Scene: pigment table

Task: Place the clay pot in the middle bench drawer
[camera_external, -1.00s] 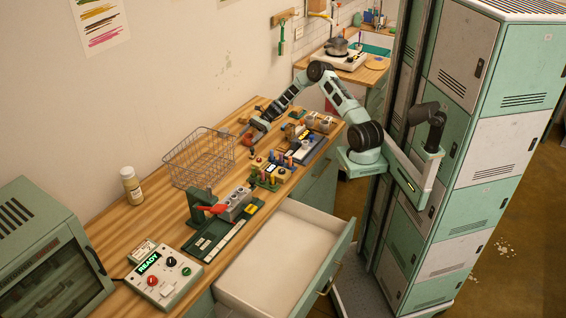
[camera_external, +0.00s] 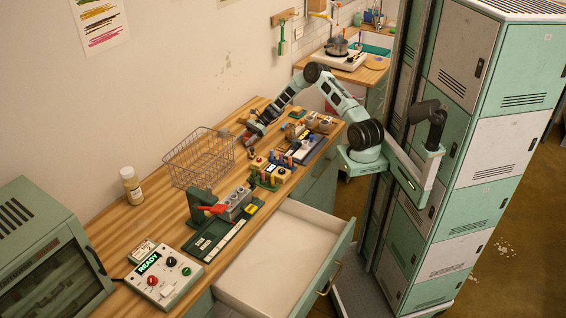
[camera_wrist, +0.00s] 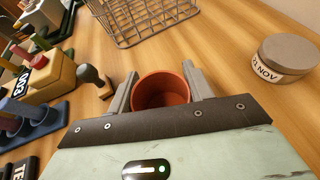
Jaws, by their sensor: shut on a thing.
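The terracotta clay pot (camera_wrist: 161,92) is between the two fingers of my gripper (camera_wrist: 163,88) in the wrist view. The fingers press on its opposite sides, so my gripper is shut on it. The pot looks upright with its open mouth facing the camera, and its inside looks empty. In the external view my gripper (camera_external: 250,138) is low at the back of the bench, just right of the wire basket, and the pot is too small to make out there. I cannot tell whether it touches the bench. A bench drawer (camera_external: 283,254) is pulled open at the front, and its visible floor looks empty.
The wire basket (camera_external: 172,157) stands beside my gripper. Stamps and blocks (camera_external: 268,176) crowd the bench to the front. A round labelled tin (camera_wrist: 287,59) lies right in the wrist view. A control box (camera_external: 164,277) and a jar (camera_external: 131,187) stand nearer the front left.

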